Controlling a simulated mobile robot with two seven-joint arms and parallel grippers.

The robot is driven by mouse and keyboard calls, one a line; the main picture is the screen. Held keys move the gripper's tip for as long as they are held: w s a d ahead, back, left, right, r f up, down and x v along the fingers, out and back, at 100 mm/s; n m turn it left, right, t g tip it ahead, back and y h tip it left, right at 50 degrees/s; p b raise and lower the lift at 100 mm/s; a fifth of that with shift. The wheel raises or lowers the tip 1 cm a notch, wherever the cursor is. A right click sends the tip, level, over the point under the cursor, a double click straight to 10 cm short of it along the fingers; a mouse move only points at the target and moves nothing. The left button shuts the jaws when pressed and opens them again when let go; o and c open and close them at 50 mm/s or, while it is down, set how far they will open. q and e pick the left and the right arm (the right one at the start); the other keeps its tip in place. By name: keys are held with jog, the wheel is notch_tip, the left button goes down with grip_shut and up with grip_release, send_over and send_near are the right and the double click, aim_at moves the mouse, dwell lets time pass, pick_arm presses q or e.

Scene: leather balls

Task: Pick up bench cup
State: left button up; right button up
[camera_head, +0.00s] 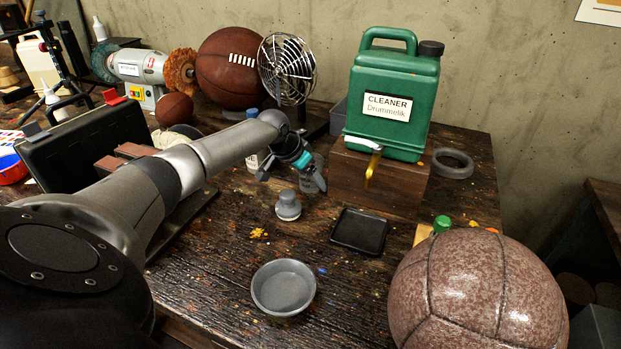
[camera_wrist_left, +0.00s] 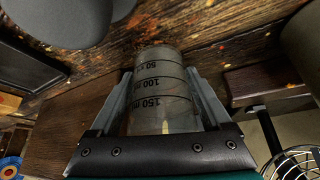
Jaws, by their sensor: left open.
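The bench cup (camera_wrist_left: 165,85) is a clear cup with black bands and volume marks of 50, 100 and 150. In the left wrist view it sits between the two fingers of my left gripper (camera_wrist_left: 164,100), which is open around it. In the head view the cup (camera_head: 315,165) stands on the dark wooden bench, left of the wooden block, partly hidden by my left gripper (camera_head: 292,172). Whether the fingers touch the cup cannot be told. My right gripper is not in view.
A green cleaner canister (camera_head: 391,100) with a tap stands on a wooden block (camera_head: 370,190) to the right. A grey stopper (camera_head: 288,205), black tray (camera_head: 359,231) and grey bowl (camera_head: 283,288) lie in front. A large leather ball (camera_head: 480,295) is at front right; a fan (camera_head: 288,70) is behind.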

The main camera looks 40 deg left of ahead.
pick_arm(q)
jog(key=shift+c, duration=0.4)
jog(key=c, duration=0.9)
notch_tip(320, 180, up, 20)
jog(key=p, duration=0.4)
